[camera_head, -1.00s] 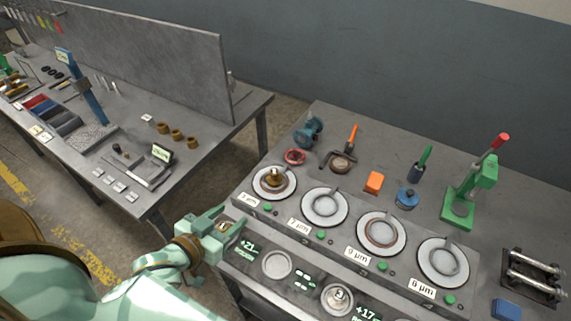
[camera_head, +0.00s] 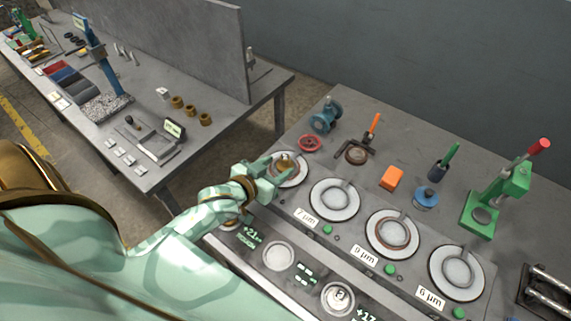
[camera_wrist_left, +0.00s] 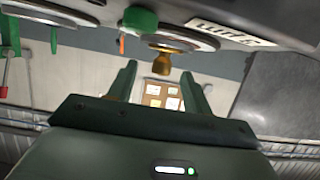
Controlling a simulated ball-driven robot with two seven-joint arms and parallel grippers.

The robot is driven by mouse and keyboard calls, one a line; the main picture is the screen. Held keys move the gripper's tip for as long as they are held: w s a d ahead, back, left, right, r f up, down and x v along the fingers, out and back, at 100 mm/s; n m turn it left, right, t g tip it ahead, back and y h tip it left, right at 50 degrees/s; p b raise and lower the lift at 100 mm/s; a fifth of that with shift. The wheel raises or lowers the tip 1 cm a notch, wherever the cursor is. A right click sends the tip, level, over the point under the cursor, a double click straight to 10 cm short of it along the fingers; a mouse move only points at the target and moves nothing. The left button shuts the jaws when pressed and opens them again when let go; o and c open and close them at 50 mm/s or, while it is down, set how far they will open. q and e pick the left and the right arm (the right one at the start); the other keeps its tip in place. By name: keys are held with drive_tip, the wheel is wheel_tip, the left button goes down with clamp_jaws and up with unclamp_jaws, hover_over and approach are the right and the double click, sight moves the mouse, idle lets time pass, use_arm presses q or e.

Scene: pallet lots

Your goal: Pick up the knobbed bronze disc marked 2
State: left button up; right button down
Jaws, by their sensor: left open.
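The knobbed bronze disc (camera_head: 285,162) sits on the leftmost round plate of the grey bench unit, partly hidden behind my left gripper (camera_head: 273,178). I cannot read a number on it. In the left wrist view its bronze knob (camera_wrist_left: 161,63) shows just beyond and between the two fingertips (camera_wrist_left: 159,78). My left gripper is open and empty, close to the knob and apparently not around it. A silvery knobbed disc (camera_head: 338,297) with a small dark mark sits in the front row. My right gripper is not in view.
To the right stand more round plates (camera_head: 334,199) with green buttons. Behind them are a red ring (camera_head: 310,143), an orange block (camera_head: 391,178) and a green lever press (camera_head: 497,200). Another bench (camera_head: 150,180) stands at the left, across a gap.

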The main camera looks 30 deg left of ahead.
sight(282, 161)
use_arm(q)
drive_tip(key=x, duration=0.2)
drive_tip(key=b+x, duration=0.1)
drive_tip(key=x, duration=0.2)
drive_tip(key=shift+w+a, duration=0.15)
drive_tip(key=shift+a, duration=0.05)
drive_tip(key=shift+r, duration=0.1)
drive_tip(key=c, duration=1)
clamp_jaws()
drive_tip(key=shift+r, duration=0.1)
